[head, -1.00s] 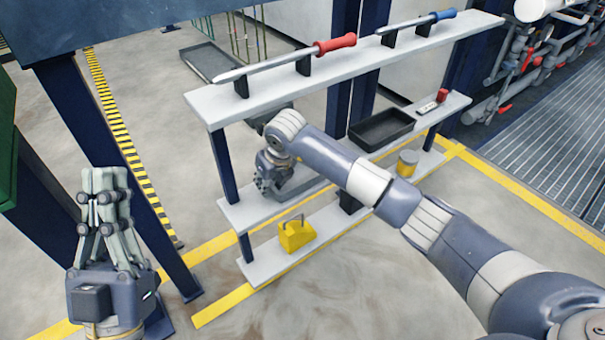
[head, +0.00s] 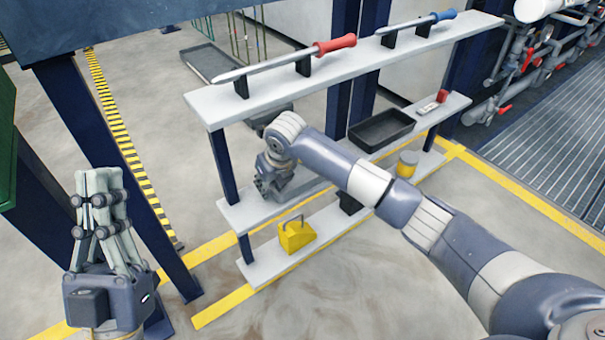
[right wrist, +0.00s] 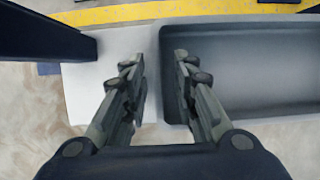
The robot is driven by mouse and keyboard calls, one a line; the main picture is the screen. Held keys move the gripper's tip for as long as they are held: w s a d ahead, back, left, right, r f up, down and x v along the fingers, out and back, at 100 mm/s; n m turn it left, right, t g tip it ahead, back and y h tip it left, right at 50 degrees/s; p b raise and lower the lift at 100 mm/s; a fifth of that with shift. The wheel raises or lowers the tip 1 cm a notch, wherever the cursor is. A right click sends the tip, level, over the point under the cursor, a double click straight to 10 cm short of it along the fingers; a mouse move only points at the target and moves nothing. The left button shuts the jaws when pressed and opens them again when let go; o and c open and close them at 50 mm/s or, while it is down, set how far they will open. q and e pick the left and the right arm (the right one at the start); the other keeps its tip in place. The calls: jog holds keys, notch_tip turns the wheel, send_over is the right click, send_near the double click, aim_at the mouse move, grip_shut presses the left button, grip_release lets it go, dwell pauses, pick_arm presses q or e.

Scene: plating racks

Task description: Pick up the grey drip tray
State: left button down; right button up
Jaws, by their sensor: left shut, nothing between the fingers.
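The grey drip tray (right wrist: 260,75) lies on the middle shelf and fills the right side of the right wrist view. In the head view only a strip of it (head: 312,186) shows beside my right arm. My right gripper (right wrist: 163,65) is open at the tray's left end. One finger is outside the end wall and the other is over the inside, with the wall between them. I cannot tell whether they touch it. In the head view my right gripper (head: 268,188) is low over the middle shelf. My left gripper (head: 99,175) is shut and empty, pointing up at the left.
The top shelf (head: 350,58) holds a red-handled tool (head: 335,44) and a blue-handled tool (head: 444,15). A black tray (head: 381,130) sits farther right on the middle shelf (head: 440,118). A yellow item (head: 296,236) stands on the bottom shelf. A blue post (head: 120,165) stands left of the rack.

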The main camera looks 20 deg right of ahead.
jog(key=shift+c, duration=0.3)
grip_shut()
jog(key=shift+r, duration=0.15)
